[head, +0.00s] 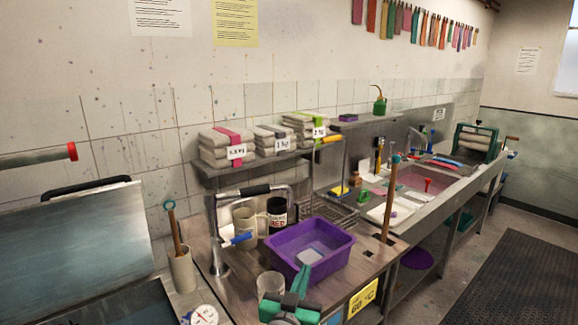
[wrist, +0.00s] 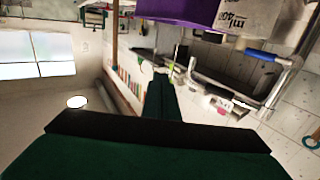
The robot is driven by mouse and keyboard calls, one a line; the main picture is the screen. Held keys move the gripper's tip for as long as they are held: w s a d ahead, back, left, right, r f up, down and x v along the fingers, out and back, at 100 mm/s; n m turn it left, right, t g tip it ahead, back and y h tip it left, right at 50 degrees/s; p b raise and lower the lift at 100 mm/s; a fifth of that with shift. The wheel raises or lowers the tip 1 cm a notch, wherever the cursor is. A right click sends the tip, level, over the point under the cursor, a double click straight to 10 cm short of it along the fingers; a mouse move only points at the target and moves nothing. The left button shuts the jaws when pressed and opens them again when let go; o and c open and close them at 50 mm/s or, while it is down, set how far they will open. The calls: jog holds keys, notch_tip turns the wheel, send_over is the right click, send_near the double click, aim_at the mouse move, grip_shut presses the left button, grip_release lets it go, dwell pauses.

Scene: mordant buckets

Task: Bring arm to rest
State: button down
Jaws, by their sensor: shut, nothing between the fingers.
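My gripper (head: 308,262) is at the bottom middle of the head view, with its green fingers together and empty. In that view its fingertips overlap the near side of a purple tub (head: 332,246); I cannot tell whether they touch it. In the wrist view the closed dark green fingers (wrist: 161,80) point up the picture, with nothing between them. The purple tub (wrist: 180,8) shows at the top edge there, beyond the fingertips.
A beige mug (head: 245,226), a dark mug (head: 277,214) and a wire rack (head: 330,210) stand behind. A wooden stick (head: 390,205) rises at the right. The floor beside the dark mat (head: 520,270) is clear.

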jog(key=s+a+f+n+y, duration=0.2)
jog(key=s+f+n+y, duration=0.2)
jog(key=s+f, duration=1.7)
jog(key=s+a+f+g, duration=0.1)
jog(key=s, duration=1.2)
jog(key=s+f+y, duration=0.1)
jog(key=s, duration=1.3)
jog(key=shift+a+f+m+g, duration=0.3)
jog(key=shift+a+m+g, duration=0.1)
